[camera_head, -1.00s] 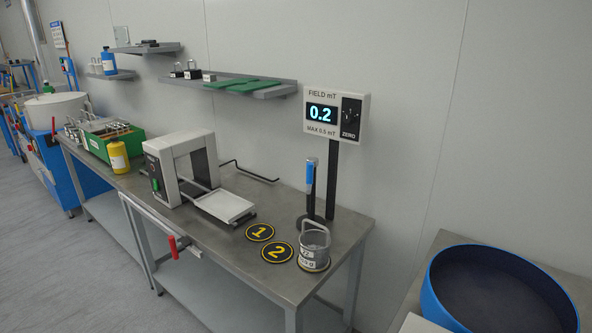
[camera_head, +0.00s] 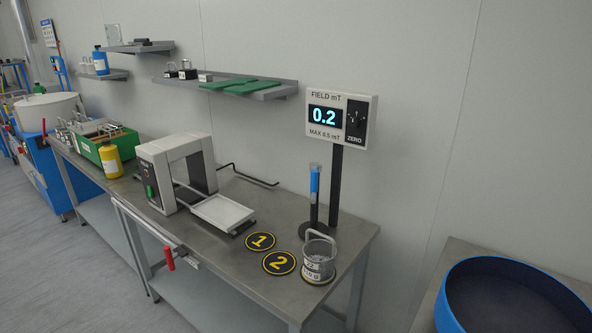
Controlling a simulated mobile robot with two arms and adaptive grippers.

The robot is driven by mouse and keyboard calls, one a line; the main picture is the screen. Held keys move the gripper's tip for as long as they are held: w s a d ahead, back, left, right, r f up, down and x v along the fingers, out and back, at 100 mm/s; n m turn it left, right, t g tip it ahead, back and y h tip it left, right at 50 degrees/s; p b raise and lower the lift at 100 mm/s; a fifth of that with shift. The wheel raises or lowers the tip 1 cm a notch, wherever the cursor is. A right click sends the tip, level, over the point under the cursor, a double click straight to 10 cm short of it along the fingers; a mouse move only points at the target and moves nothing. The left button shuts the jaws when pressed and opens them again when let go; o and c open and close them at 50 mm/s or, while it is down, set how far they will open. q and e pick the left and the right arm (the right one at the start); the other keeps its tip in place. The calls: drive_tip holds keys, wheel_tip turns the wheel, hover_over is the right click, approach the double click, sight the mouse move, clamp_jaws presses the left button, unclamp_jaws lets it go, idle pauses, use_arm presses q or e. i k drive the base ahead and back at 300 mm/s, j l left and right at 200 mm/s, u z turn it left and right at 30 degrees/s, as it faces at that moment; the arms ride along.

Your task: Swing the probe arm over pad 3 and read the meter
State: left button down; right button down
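The field meter (camera_head: 340,121) stands on a black post at the back right of the bench. Its display reads 0.2, with "MAX 0.5 mT" printed below and a ZERO knob at its right. The probe arm (camera_head: 315,187), a blue and black upright rod, stands on a round black base left of the post. Pad 1 (camera_head: 260,241) and pad 2 (camera_head: 279,262) lie bare on the bench. Neither gripper shows.
A grey gate-shaped machine (camera_head: 176,172) with a white tray (camera_head: 222,212) stands left of the pads on the steel bench (camera_head: 215,258). A red-handled lever (camera_head: 169,257) is at the front edge. A blue round tub (camera_head: 446,300) stands at the lower right.

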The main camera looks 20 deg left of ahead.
sight(316, 168)
drive_tip(key=i+j, duration=0.5)
drive_tip(key=j, duration=0.2)
drive_tip(key=i+j+z, duration=0.1)
drive_tip(key=i+j, duration=0.15)
drive_tip(key=j, duration=0.15)
